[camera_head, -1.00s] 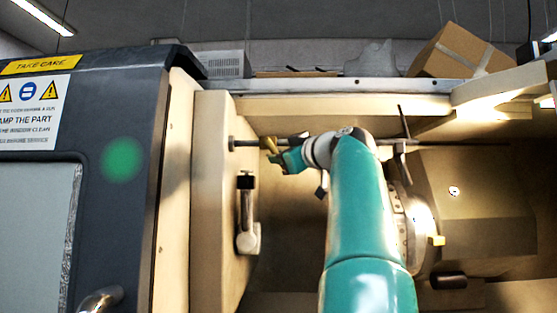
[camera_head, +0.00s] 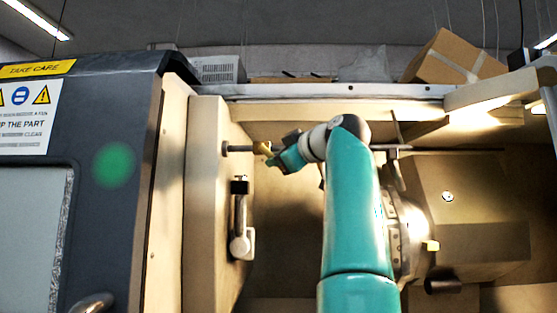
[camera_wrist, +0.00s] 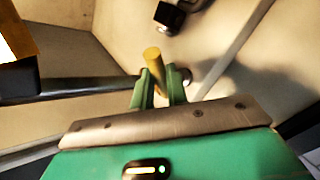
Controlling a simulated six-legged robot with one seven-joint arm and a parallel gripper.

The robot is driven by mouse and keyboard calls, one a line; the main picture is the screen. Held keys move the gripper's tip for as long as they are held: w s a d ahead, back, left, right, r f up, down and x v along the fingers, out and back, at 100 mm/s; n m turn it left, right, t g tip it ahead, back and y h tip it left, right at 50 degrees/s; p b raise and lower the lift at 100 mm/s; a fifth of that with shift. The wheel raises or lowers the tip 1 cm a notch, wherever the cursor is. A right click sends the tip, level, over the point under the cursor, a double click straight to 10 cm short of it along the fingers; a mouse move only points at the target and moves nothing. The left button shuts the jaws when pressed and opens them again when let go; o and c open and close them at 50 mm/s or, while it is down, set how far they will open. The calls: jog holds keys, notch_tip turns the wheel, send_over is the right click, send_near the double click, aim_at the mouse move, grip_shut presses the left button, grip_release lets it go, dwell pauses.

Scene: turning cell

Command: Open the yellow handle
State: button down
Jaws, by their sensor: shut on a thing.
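The yellow handle (camera_head: 262,148) is a short rounded bar on a dark horizontal rod (camera_head: 238,149) inside the machine. My gripper (camera_head: 273,156) reaches it from the right at the end of my teal arm. In the wrist view the handle (camera_wrist: 153,58) stands up between the two green fingers of my gripper (camera_wrist: 158,90), which are shut on it. The fingers hide its lower part. The dark rod passes close behind the fingers.
A black-ended lever (camera_head: 240,215) is on the cream panel below the rod; its black end (camera_wrist: 170,14) shows in the wrist view. A large grey block (camera_head: 470,210) stands right of my arm. The dark door (camera_head: 125,125) is at left.

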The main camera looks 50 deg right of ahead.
jog(key=shift+a+r, duration=0.1)
jog(key=shift+r, duration=0.05)
jog(key=c, duration=1.4)
grip_release()
jog(key=v, duration=1.3)
jog(key=shift+s+a, duration=0.1)
jog(key=shift+s, duration=0.3)
